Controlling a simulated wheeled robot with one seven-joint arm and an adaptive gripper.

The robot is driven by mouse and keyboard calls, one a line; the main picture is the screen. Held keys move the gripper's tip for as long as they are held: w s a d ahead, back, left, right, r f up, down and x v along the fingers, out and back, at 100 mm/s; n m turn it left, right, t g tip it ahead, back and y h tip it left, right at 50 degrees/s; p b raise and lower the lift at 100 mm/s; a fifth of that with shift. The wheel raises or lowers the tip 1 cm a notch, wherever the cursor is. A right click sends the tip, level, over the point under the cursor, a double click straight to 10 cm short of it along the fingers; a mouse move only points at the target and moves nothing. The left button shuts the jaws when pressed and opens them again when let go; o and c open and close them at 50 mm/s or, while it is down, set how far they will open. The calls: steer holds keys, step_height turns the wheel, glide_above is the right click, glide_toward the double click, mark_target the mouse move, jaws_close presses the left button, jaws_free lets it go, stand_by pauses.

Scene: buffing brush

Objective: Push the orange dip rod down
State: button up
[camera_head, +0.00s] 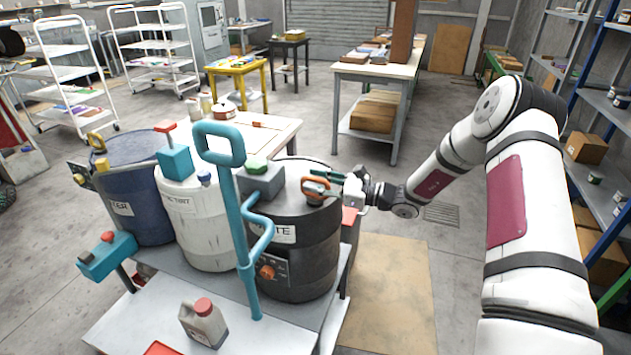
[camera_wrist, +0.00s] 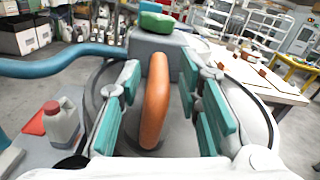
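The orange dip rod's handle (camera_head: 318,187) stands on top of the dark drum (camera_head: 300,240) in the head view. In the wrist view the orange handle (camera_wrist: 155,100) is a thick upright loop on the drum lid. My gripper (camera_head: 327,179) reaches in from the right at the handle. In the wrist view, the teal finger pads of my gripper (camera_wrist: 158,72) stand on either side of the handle with a visible gap on each side. The gripper is open around the handle. The rod below the handle is hidden.
A grey box with a green cap (camera_head: 258,166) sits beside the handle. A tall teal pipe handle (camera_head: 235,220) rises in front of the drum. A white drum (camera_head: 200,225) and blue drum (camera_head: 135,190) stand left. A jug (camera_head: 203,322) stands on the cart in front.

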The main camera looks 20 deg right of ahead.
steer(key=shift+a+r, duration=0.1)
steer(key=shift+r, duration=0.1)
steer(key=shift+s+d, duration=0.2)
steer(key=v, duration=1.1)
steer(key=shift+s+d, duration=0.2)
steer(key=shift+f, duration=0.1)
